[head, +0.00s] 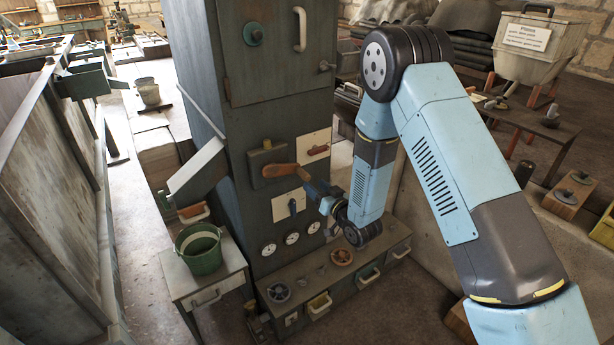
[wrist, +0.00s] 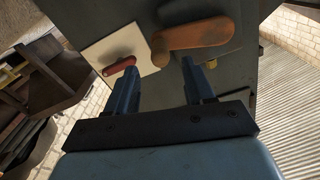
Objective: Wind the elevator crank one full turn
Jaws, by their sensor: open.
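The crank (head: 281,170) has an orange-brown arm on a dark plate on the tall dark cabinet's front. In the wrist view the crank arm (wrist: 203,34) runs across the top, with a brown knob (wrist: 161,50) at its left end. My gripper (wrist: 159,66) is open and empty. Its two fingers point at the cabinet, and the knob appears just beyond and between the fingertips. I cannot tell how far apart they are in depth. In the head view my gripper (head: 309,184) is just below and right of the crank, partly hidden by its own wrist.
A red handle (wrist: 119,66) on a white plate (wrist: 130,47) is left of the knob in the wrist view. Below the crank are a switch plate (head: 290,205) and several gauges (head: 292,239). A ledge (head: 330,275) with handwheels juts out underneath. A green bucket (head: 201,250) stands left.

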